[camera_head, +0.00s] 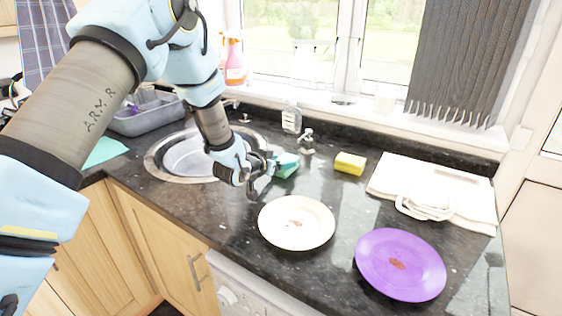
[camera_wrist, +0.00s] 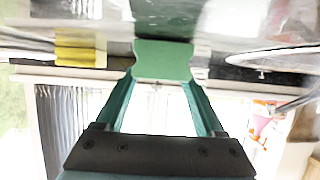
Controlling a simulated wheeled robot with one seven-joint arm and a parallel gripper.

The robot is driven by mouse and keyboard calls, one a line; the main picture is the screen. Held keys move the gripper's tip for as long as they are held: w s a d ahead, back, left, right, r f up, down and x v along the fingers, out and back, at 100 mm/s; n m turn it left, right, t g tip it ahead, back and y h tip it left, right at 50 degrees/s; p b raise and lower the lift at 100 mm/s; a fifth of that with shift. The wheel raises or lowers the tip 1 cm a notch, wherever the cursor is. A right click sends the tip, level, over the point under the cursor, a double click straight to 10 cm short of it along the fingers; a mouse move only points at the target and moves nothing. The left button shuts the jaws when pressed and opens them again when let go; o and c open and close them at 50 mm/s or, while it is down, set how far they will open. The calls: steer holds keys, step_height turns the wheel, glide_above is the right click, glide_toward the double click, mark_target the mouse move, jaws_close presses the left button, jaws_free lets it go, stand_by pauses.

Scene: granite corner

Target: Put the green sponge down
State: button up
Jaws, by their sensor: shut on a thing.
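The green sponge (camera_head: 287,165) is at the tip of my gripper (camera_head: 270,166), just right of the sink and behind the cream plate. In the wrist view the green sponge (camera_wrist: 163,60) sits between the two fingertips of my gripper (camera_wrist: 163,74), which is shut on it. The sponge is close to the dark counter (camera_head: 330,190); I cannot tell whether it touches it. The fingers partly hide it in the head view.
A yellow sponge (camera_head: 350,163) and a soap dispenser (camera_head: 307,141) stand behind. A stained cream plate (camera_head: 296,238) and a stained purple plate (camera_head: 400,278) lie in front. The round sink (camera_head: 165,165) is left. Folded white towels (camera_head: 460,190) lie right.

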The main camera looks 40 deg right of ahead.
steer(key=shift+f, duration=0.15)
steer(key=o, duration=1.4)
steer(key=shift+o, duration=0.2)
steer(key=shift+r, duration=0.3)
steer(key=b+v, duration=0.3)
steer(key=v, duration=0.9)
steer(key=shift+f+b, duration=0.15)
steer(key=shift+b, duration=0.25)
